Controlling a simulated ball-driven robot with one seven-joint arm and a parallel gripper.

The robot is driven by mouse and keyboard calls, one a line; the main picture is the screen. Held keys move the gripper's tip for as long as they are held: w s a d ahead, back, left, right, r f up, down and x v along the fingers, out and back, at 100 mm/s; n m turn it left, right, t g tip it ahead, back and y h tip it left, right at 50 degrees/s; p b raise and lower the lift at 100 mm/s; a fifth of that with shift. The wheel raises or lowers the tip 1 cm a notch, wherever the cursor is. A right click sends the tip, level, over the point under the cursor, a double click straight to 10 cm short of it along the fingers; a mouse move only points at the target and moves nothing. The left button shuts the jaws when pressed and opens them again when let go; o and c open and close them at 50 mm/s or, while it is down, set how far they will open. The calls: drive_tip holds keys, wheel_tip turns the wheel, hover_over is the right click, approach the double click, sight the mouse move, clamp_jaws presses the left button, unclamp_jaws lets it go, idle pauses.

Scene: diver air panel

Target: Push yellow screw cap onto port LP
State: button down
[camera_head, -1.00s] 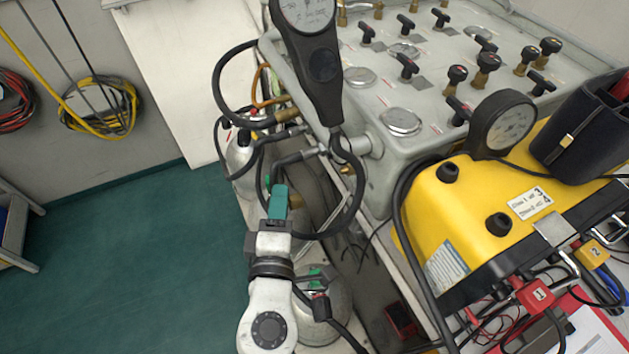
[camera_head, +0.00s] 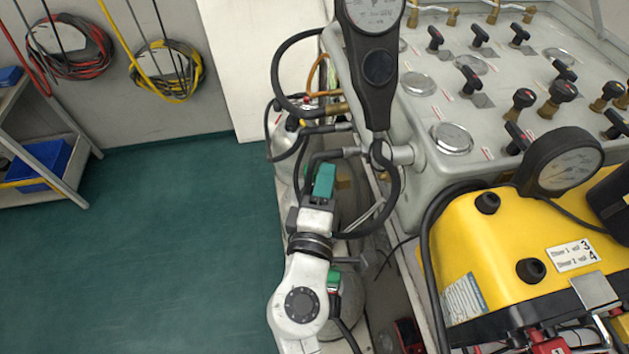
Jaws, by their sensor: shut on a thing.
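My gripper (camera_head: 323,180) is at the lower middle, on the end of my white arm, with a teal-green part at its tip. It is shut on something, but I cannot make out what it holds. A small brownish-yellow patch (camera_head: 343,178) shows just right of the tip; I cannot tell whether it is the yellow screw cap or a fitting behind. The tip lies in front of the hoses and cylinders beside the grey air panel (camera_head: 430,165). I cannot read any port label, so port LP cannot be picked out.
A handheld gauge (camera_head: 380,70) with a looping black hose hangs at the panel's left edge, close above my gripper. A yellow case (camera_head: 480,255) with a round gauge (camera_head: 560,162) stands at right. Gas cylinders (camera_head: 350,305) crowd beside my arm. Green floor (camera_head: 170,260) at left is clear.

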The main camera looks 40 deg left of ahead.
sight(347, 178)
drive_tip(key=shift+w+d+p, duration=0.35)
drive_tip(key=shift+w+d, duration=0.85)
drive_tip(key=shift+w, duration=0.15)
drive_tip(key=shift+w+d, duration=1)
idle(1.2)
drive_tip(key=c, duration=0.8)
unclamp_jaws()
drive_tip(key=shift+s, duration=0.1)
drive_tip(key=b+v, duration=0.1)
drive_tip(key=v, duration=0.9)
drive_tip(key=shift+s+d, duration=0.2)
drive_tip(key=shift+s, duration=0.1)
